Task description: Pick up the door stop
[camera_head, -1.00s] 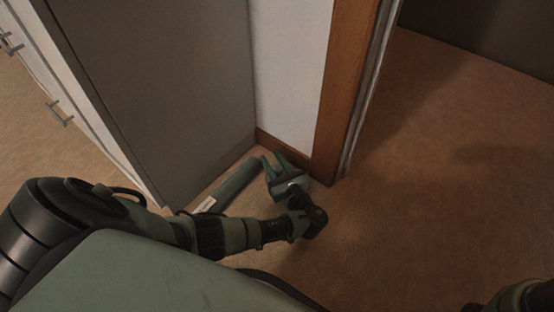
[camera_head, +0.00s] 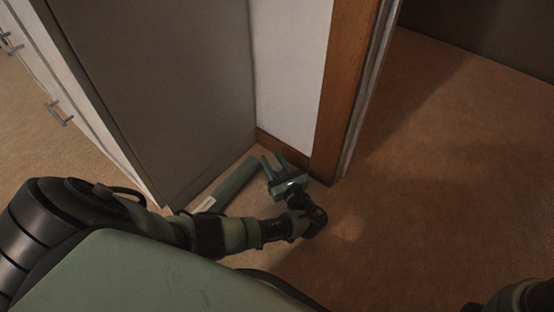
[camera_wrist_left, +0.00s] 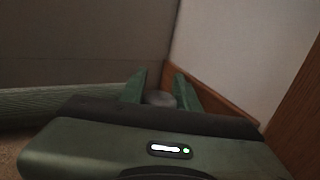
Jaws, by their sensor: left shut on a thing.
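The door stop (camera_wrist_left: 160,98) is a small grey rounded piece, seen in the left wrist view between the two green fingers, low in the corner by the wooden baseboard. My left gripper (camera_head: 275,161) reaches down into this corner in the head view, and its fingers are shut on the door stop. It also shows in the left wrist view (camera_wrist_left: 160,86). In the head view the door stop is hidden by the gripper. I cannot tell whether it touches the floor. My right gripper is out of view; only part of my right arm shows at the lower right.
A green ribbed roll (camera_head: 236,184) with a pale label lies along the foot of the grey cabinet side (camera_head: 165,90), just left of my gripper. A white wall and a wooden door frame (camera_head: 345,90) stand close behind and right. Brown floor (camera_head: 440,190) is clear to the right.

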